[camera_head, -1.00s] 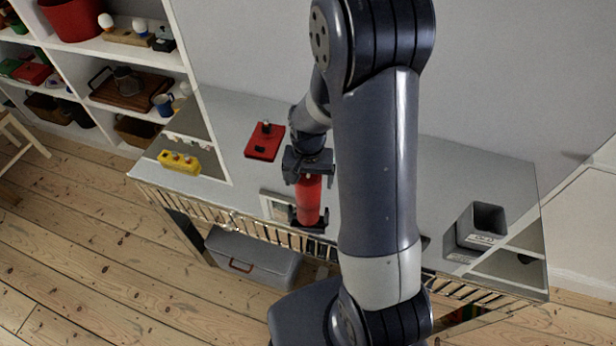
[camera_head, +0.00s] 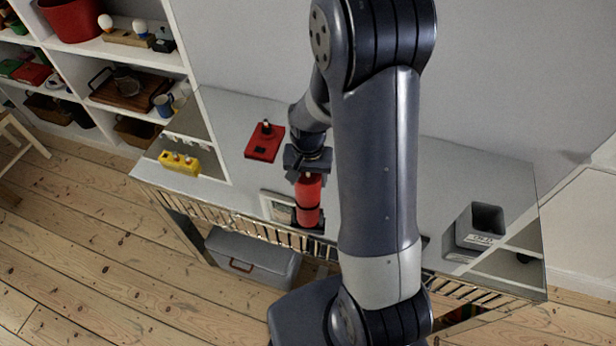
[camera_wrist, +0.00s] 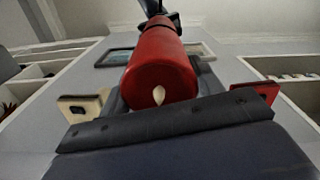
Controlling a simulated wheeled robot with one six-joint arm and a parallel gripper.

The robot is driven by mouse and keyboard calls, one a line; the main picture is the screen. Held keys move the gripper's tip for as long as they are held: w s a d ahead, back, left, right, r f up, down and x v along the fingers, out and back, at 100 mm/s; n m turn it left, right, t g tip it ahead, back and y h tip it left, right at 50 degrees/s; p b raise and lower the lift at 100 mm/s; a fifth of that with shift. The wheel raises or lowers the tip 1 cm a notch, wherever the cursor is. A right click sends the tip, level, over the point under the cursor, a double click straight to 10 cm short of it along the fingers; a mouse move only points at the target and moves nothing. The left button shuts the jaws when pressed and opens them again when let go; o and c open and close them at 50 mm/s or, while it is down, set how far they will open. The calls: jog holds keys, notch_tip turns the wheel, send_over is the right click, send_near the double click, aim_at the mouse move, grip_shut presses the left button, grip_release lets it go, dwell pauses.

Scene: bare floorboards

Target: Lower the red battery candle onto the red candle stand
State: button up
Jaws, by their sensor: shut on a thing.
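The red battery candle (camera_head: 308,203) stands roughly upright in my gripper (camera_head: 308,219), over the front part of the grey table. In the wrist view the red candle (camera_wrist: 160,70) shows with its pale flame tip towards the camera. My gripper is shut on it, dark fingers near its lower end. A flat red piece with a small dark peg (camera_head: 263,146) lies on the table to the left and behind, apart from the candle; it looks like the red candle stand. The candle's base is mostly hidden, so I cannot tell whether it touches anything.
A yellow block with several knobs (camera_head: 180,163) lies at the table's left end. A framed picture (camera_head: 277,207) is just left of the candle. A grey bin (camera_head: 479,229) stands at the right. The table's right middle looks clear.

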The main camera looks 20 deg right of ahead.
jog(key=shift+r+p, duration=1.35)
jog(key=shift+r, duration=0.75)
jog(key=shift+w, duration=0.1)
